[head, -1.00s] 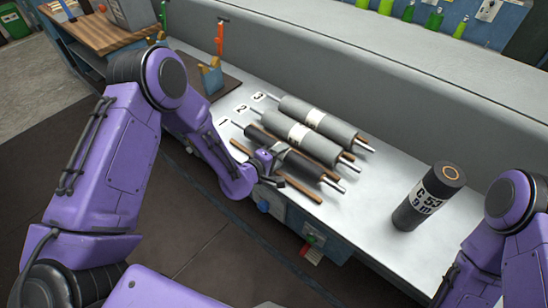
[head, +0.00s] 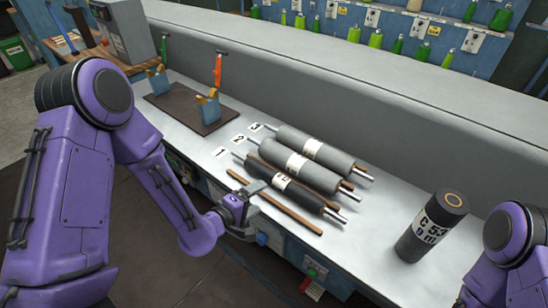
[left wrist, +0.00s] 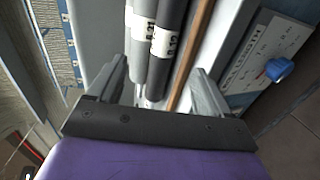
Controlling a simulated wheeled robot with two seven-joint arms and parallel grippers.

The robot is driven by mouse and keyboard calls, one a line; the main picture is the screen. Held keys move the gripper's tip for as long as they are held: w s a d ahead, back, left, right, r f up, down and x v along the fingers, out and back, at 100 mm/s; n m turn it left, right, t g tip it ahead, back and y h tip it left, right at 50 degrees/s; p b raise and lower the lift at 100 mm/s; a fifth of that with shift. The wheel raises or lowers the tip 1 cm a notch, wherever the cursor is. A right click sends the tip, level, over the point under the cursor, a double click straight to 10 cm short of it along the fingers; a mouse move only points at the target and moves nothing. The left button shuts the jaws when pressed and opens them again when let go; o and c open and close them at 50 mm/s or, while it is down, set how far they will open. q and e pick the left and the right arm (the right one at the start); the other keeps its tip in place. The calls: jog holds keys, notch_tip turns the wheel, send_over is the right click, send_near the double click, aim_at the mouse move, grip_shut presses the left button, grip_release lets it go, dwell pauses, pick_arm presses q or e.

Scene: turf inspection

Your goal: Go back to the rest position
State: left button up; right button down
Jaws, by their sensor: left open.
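My left gripper (head: 252,208) is open and empty at the front edge of the bench, beside the near end of the dark roller (head: 298,190). In the left wrist view my left gripper (left wrist: 160,82) has its two fingers spread, with the rollers seen beyond and between them. My purple left arm comes in from the left. Part of my right arm shows at the right edge; its gripper is out of frame.
Two grey rollers (head: 322,152) lie behind the dark one, by number labels. A wooden strip (head: 275,205) lies in front. A dark board (head: 182,112) with blue supports lies at back left. Bench between rollers and roll is bare.

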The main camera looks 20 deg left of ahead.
pick_arm(q)
jog(key=s+a+f+m+g+y, duration=0.45)
jog(key=s+a+f, duration=0.2)
jog(key=f, duration=0.35)
jog(key=s+a+f+m+g+y, duration=0.1)
jog(key=s+f, duration=0.3)
jog(key=s, duration=0.5)
jog(key=s+a+f+m+g+y, duration=0.2)
jog(key=s+f+g, duration=0.2)
jog(key=s, duration=0.6)
jog(key=shift+a+f+y, duration=0.15)
jog(key=shift+f+y, duration=0.2)
jog(key=shift+f, duration=0.45)
jog(key=shift+g, duration=0.25)
